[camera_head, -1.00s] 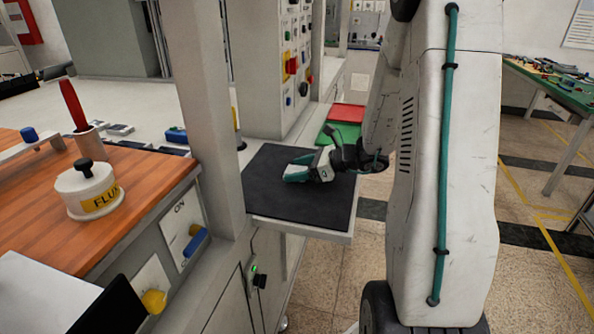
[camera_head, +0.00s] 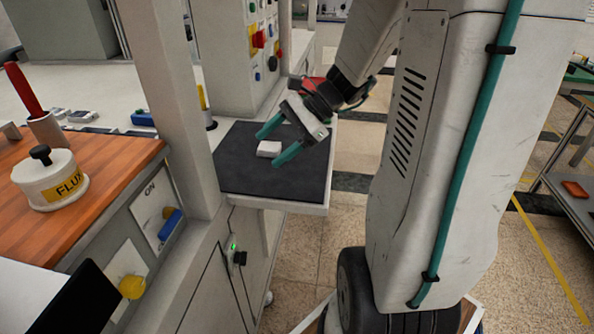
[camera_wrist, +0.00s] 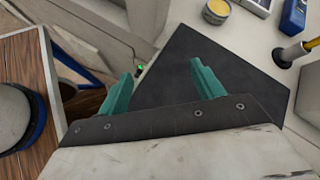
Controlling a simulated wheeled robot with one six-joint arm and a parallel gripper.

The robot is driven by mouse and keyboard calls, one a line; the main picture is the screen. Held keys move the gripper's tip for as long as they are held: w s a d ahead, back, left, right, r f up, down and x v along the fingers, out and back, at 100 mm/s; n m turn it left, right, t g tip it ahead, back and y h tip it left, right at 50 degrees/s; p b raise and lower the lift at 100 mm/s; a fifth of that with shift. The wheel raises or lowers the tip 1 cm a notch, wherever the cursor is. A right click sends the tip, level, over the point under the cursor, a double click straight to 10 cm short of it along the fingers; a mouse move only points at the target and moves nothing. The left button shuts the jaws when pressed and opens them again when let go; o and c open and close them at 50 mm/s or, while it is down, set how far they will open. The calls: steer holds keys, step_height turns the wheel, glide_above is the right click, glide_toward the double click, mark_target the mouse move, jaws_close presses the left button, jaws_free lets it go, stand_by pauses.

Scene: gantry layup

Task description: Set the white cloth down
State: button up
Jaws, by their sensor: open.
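The white cloth (camera_head: 269,149) is a small, pale folded block lying on the dark mat (camera_head: 240,178) of the side shelf. My gripper (camera_head: 277,146) is open, its two teal fingers parted to either side of the cloth in the head view and raised a little above the mat. Whether a finger touches the cloth cannot be told. In the wrist view, my gripper's fingers (camera_wrist: 162,80) are wide apart with nothing between them, over the dark mat (camera_wrist: 240,70). The cloth does not show there.
A white pot labelled FLUX (camera_head: 50,182) and a red-handled tool (camera_head: 24,90) stand on the wooden bench (camera_head: 100,170) at left. A grey post (camera_head: 172,100) rises beside the shelf. A control panel (camera_head: 262,35) stands behind. The mat around the cloth is clear.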

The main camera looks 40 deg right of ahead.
steer(key=s+a+r+n+g+h, duration=0.3)
steer(key=s+a+n+g+h, duration=0.1)
steer(key=s+a+n, duration=0.55)
steer(key=s+r+n+h, duration=0.2)
steer(key=s+n+h, duration=0.3)
steer(key=s+n, duration=0.2)
steer(key=shift+s+d+r+n+t, duration=0.15)
steer(key=shift+s+n+t, duration=0.15)
steer(key=shift+n, duration=1.05)
